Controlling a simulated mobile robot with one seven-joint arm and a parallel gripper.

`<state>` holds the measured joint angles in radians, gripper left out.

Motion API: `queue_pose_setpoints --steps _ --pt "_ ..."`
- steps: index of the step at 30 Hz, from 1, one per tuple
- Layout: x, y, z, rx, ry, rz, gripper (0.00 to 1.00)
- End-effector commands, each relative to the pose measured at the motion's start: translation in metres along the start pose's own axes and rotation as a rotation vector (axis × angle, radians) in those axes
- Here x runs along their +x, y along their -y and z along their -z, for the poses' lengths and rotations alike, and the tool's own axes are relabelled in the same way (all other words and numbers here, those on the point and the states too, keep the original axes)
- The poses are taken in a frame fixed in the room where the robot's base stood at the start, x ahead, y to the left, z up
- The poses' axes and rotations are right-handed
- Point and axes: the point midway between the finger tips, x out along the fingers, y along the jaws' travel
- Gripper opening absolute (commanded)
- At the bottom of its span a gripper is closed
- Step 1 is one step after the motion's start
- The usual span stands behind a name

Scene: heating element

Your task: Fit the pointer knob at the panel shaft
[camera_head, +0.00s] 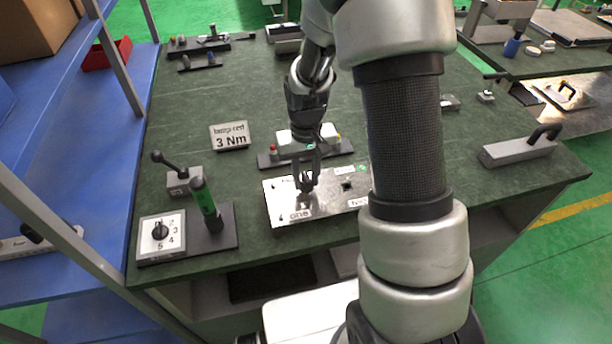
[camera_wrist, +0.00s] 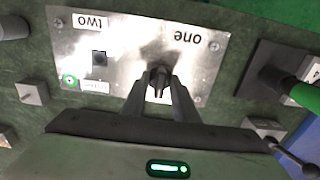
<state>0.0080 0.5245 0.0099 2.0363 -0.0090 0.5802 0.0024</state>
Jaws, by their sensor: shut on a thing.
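The metal panel (camera_head: 331,206) lies on the green bench and carries the labels "one" and "two"; it also shows in the wrist view (camera_wrist: 204,62). My gripper (camera_head: 307,178) is over the panel's left part in the head view. In the wrist view my gripper (camera_wrist: 160,88) is shut on the dark pointer knob (camera_wrist: 158,76), at the "one" side of the panel. The knob hides whatever is under it, so I cannot tell whether it is seated on a shaft. A dark square fitting (camera_wrist: 99,58) is on the "two" side, apart from my fingers.
A green-handled tool (camera_head: 204,202) stands on a dark base beside a numbered dial plate (camera_head: 149,246), left of the panel. A "3 Nm" sign (camera_head: 230,136) and a dark rack (camera_head: 335,149) are behind it. A grey block with a black handle (camera_head: 515,150) lies at right.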

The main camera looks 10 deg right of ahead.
Motion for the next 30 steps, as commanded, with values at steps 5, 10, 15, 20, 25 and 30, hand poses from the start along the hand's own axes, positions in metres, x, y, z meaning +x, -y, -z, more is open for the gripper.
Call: queue_pose_setpoints --steps 5,10,15,20,25,30 --pt "0.006 0.000 0.000 0.000 0.000 0.000 0.05" --pt "0.010 0.000 0.000 0.000 0.000 0.000 0.05" --pt "0.014 0.000 0.000 0.000 0.000 0.000 0.05" --pt "0.018 0.000 0.000 0.000 0.000 0.000 0.05" --pt "0.018 0.000 0.000 0.000 0.000 0.000 0.43" --pt "0.018 0.000 0.000 0.000 0.000 0.000 0.48"
